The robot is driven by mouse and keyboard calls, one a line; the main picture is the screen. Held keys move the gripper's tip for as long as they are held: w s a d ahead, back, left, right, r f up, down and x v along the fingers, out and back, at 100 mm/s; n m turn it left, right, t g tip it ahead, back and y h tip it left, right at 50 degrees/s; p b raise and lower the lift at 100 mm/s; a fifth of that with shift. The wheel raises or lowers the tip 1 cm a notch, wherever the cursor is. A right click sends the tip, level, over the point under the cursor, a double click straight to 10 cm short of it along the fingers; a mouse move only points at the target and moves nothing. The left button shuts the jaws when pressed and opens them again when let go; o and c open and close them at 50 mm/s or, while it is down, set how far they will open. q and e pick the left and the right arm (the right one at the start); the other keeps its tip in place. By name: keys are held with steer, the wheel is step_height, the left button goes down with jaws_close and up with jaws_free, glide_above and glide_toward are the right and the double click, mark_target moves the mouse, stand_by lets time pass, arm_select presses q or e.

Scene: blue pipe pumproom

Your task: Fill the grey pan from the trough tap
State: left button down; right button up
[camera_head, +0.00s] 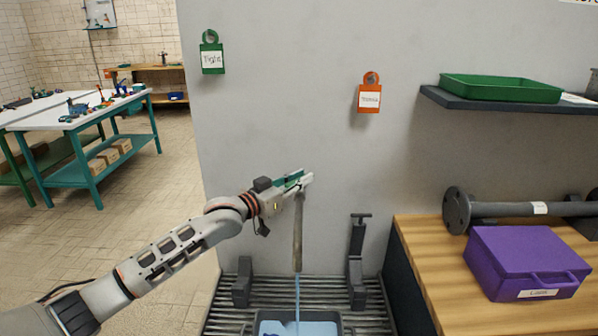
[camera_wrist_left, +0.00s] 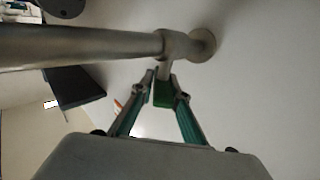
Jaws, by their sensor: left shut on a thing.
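The grey pan (camera_head: 340,326) sits on the slatted trough grate (camera_head: 225,312) at the bottom edge of the head view, its near part cut off. Blue water (camera_head: 318,329) covers its bottom; the depth is hard to judge. The tap (camera_head: 298,240) hangs above it, and a thin blue stream (camera_head: 297,290) runs from its spout into the pan. My left gripper (camera_head: 300,182) is at the top of the tap, shut on its green handle. In the left wrist view, the fingers (camera_wrist_left: 157,88) close around the green handle (camera_wrist_left: 165,97) beside the pipe (camera_wrist_left: 90,46).
A dark grey upright fitting (camera_head: 357,250) stands right of the tap. A wooden bench (camera_head: 440,290) at right holds a purple case (camera_head: 525,262) and a flanged pipe (camera_head: 500,209). A shelf above carries a green tray (camera_head: 500,88). Green and orange tags hang on the wall.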

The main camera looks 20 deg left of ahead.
stand_by(0.3)
arm_select(q)
steer(key=c, duration=2)
jaws_free()
steer(key=shift+o, duration=0.2)
steer(key=shift+s+a+f, duration=0.1)
steer(key=v, duration=1.2)
